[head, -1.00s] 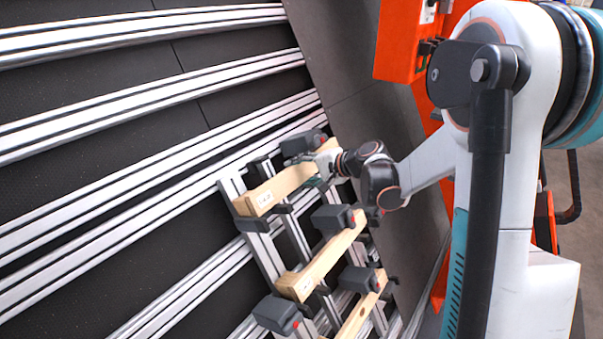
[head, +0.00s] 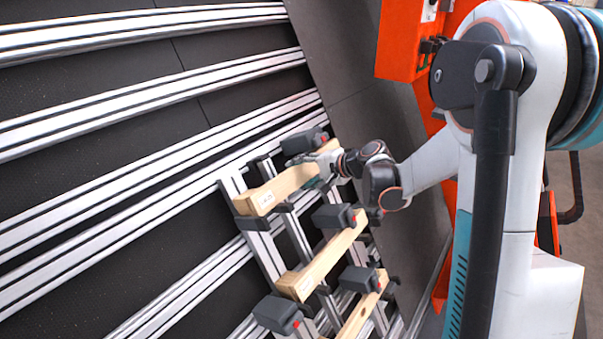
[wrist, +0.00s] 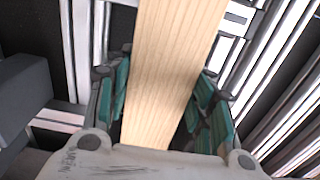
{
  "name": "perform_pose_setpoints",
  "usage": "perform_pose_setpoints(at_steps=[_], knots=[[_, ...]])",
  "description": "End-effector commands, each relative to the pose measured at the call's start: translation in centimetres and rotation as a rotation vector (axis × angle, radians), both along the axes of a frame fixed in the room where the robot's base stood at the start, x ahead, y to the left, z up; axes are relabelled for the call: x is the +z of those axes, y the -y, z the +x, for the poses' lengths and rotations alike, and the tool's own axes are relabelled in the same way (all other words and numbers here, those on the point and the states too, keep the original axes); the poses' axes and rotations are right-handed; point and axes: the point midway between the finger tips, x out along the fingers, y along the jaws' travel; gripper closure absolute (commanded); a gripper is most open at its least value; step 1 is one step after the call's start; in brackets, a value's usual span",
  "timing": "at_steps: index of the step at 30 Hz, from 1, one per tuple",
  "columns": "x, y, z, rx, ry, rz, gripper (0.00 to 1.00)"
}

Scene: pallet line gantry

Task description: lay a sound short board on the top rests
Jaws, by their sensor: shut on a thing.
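My gripper (head: 322,168) is shut on a light wooden board (head: 285,187) near its right end. In the wrist view the board (wrist: 173,70) runs between the green-padded fingers (wrist: 160,98) and up out of the frame. The board lies along the top pair of dark rests; its left end, with a white label, is at the left rest (head: 250,222). I cannot tell whether it touches the rests or hovers just above them. Part of the board is hidden by my gripper.
Two more boards (head: 327,262) (head: 362,318) lie on the lower rests. Dark grey blocks with red marks (head: 333,217) stand beside the boards. Long aluminium rails (head: 120,120) cross the dark panel at left. An orange cabinet (head: 405,45) stands at upper right.

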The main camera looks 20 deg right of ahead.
Motion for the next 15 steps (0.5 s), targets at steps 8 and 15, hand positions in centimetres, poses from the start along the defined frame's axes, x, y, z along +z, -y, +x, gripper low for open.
perform_pose_setpoints(at_steps=[8, 15], knots=[[0.01, 0.01, -0.01, 0.000, 0.000, 0.000, 0.47], [0.00, 0.01, -0.01, 0.000, 0.000, 0.000, 0.28]])
